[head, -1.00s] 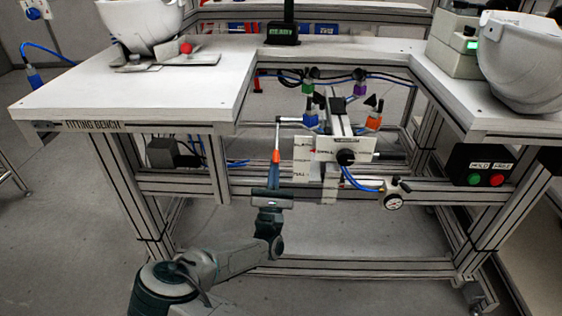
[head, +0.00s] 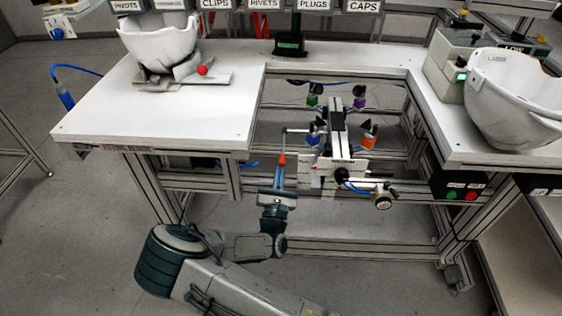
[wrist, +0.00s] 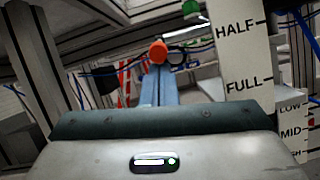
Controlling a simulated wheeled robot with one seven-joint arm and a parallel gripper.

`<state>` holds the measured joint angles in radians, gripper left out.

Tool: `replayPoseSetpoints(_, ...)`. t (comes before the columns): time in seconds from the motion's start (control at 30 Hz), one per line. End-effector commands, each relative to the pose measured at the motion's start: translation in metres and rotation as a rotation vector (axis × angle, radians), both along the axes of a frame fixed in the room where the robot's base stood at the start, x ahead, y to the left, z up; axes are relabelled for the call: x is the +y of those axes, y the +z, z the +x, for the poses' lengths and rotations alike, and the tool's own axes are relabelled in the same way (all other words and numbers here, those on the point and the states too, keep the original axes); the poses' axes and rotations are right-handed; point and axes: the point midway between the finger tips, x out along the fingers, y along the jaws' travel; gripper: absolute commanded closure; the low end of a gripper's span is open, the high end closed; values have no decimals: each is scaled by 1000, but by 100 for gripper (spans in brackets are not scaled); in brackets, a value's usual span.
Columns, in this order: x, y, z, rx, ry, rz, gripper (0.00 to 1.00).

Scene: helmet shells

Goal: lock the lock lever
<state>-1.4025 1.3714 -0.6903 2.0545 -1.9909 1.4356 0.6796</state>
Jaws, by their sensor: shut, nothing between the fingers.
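A thin grey lever (head: 284,140) with an orange end (head: 282,159) hangs at the left side of the fixture below the bench gap; I take it for the lock lever. Its upper end meets a short horizontal rod running right to the fixture. My gripper (head: 280,170) is shut, with its fingers pointing up at the orange end. In the wrist view, the round orange end (wrist: 158,52) shows just past the tips of my blue fingers (wrist: 160,82). I cannot tell whether they touch. The rest of the lever is mostly hidden behind the orange end there.
A white plate marked HALF and FULL (wrist: 247,70) stands close right of my fingers. The fixture (head: 338,135) carries coloured knobs and a pressure gauge (head: 383,200). The bench top (head: 165,110) is left, with a white helmet shell (head: 160,38); another shell (head: 515,100) is right.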

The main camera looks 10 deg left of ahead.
Motion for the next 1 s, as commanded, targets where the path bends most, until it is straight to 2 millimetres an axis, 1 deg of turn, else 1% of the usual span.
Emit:
replayPoseSetpoints(0.03, -1, 13, -1, 19, -3, -2, 100)
replayPoseSetpoints(0.33, -2, 25, -5, 130, -2, -16, 100)
replayPoseSetpoints(0.6, -2, 29, -7, 190, -2, -23, 100)
replayPoseSetpoints(1.0, -2, 30, -7, 207, -3, -26, 100)
